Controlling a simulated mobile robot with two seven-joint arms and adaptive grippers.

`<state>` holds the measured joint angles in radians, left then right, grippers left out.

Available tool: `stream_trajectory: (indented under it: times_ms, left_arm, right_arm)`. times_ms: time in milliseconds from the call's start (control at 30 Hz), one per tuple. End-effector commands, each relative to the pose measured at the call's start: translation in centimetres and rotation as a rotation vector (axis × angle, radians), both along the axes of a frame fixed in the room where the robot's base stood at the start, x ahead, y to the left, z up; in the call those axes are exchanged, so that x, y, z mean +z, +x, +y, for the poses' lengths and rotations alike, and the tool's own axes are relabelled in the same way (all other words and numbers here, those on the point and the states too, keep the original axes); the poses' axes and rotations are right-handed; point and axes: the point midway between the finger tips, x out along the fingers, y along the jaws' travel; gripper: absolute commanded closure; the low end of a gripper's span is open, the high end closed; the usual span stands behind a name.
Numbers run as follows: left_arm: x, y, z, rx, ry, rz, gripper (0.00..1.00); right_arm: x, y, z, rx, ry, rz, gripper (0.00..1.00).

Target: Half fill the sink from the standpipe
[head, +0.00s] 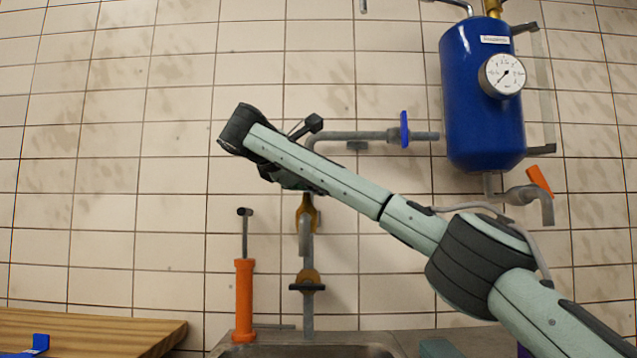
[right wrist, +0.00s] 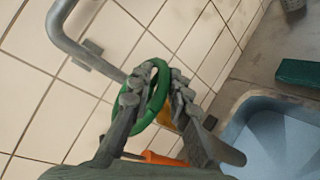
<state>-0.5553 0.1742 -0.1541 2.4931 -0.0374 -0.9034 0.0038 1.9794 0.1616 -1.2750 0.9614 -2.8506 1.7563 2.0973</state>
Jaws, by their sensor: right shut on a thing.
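The standpipe (head: 307,245) rises behind the sink against the tiled wall, with brass-coloured fittings and a downturned spout; its upper part is behind my right arm. In the right wrist view my right gripper (right wrist: 156,95) is shut on a green handwheel (right wrist: 160,72), with fingers on both sides of its rim. The grey pipe (right wrist: 75,48) bends beside it. The sink (head: 300,351) shows only its rim in the head view. In the wrist view the sink (right wrist: 232,118) has a pale blue surface inside that looks like water; its depth is unclear. My left gripper is not in view.
An orange hand pump (head: 244,300) stands left of the standpipe. A blue tank (head: 483,110) with a gauge (head: 502,75) and an orange lever (head: 539,181) hangs at right. A blue valve handle (head: 404,129) is on the horizontal pipe. A wooden board (head: 90,330) is at lower left.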

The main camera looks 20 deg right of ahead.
Motion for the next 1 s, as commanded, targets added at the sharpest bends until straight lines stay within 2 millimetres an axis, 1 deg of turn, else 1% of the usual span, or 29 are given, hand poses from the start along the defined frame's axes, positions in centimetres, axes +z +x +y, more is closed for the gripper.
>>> stream_trajectory:
  times_ms: [33, 167, 433, 567, 667, 900, 1000]
  left_arm:
    - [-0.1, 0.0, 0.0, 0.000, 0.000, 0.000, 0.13]
    - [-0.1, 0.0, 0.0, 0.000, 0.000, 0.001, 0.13]
    - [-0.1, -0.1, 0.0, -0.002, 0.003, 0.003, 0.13]
    - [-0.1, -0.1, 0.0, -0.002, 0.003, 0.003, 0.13]
    - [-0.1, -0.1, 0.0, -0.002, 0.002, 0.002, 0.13]
    - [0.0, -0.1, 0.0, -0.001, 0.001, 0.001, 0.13]
    - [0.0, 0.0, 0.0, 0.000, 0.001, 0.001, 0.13]
  right_arm:
    - [-0.8, 0.0, 0.1, -0.001, 0.003, 0.018, 0.80]
    - [-0.8, 0.0, 0.1, -0.001, 0.003, 0.016, 0.64]
    - [-0.4, 0.0, 0.1, 0.000, 0.002, 0.009, 0.64]
    - [-0.1, -0.6, 0.7, 0.001, 0.002, 0.006, 0.64]
    - [0.3, -1.6, 1.8, 0.003, 0.001, 0.006, 0.64]
    - [1.3, -5.3, 5.3, 0.004, 0.000, 0.007, 0.64]
    - [1.6, -6.6, 6.6, 0.003, 0.001, 0.009, 0.64]
